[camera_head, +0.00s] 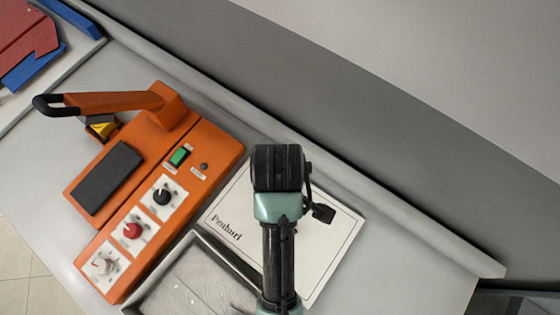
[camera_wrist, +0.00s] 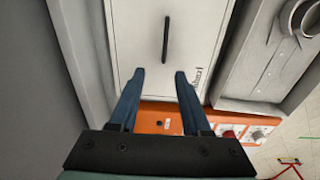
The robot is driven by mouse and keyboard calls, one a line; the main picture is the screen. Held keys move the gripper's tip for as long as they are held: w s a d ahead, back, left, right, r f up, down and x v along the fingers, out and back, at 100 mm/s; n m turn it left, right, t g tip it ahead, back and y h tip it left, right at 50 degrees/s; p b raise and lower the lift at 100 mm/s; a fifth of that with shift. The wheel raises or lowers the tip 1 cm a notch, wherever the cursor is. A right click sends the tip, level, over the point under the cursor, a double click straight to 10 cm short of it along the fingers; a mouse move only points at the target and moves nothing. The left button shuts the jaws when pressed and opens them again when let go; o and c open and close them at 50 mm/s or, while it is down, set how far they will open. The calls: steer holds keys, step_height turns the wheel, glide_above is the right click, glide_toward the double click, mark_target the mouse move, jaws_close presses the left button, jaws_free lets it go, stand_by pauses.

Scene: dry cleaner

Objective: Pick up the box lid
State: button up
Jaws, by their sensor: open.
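The box lid (camera_head: 338,237) is a flat white panel with dark "Penhurl" lettering, lying on the grey counter. My arm hides its middle in the head view. In the wrist view the lid (camera_wrist: 200,25) fills the upper middle, with a thin black bar, apparently its handle (camera_wrist: 166,38), standing out on it. My gripper (camera_wrist: 159,74) is open, with its two blue fingers apart and nothing between them. The fingertips appear over the lid, just short of the near end of the handle. I cannot tell their height above it.
An orange machine (camera_head: 165,185) with knobs and a black-gripped lever stands left of the lid. A shallow grey tray (camera_head: 228,257) lies close beside the lid. A raised ledge (camera_head: 400,215) runs along the counter's back. Red and blue items (camera_head: 30,45) lie far left.

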steer(key=shift+g, duration=0.3)
steer(key=shift+s+d+f, duration=0.1)
steer(key=shift+s+f, duration=0.05)
steer(key=shift+f, duration=2.05)
steer(key=shift+s+d+f, duration=0.1)
steer(key=shift+s+f, duration=0.05)
steer(key=shift+f, duration=2.05)
steer(key=shift+s+f, duration=0.15)
steer(key=shift+f, duration=2.05)
jaws_close()
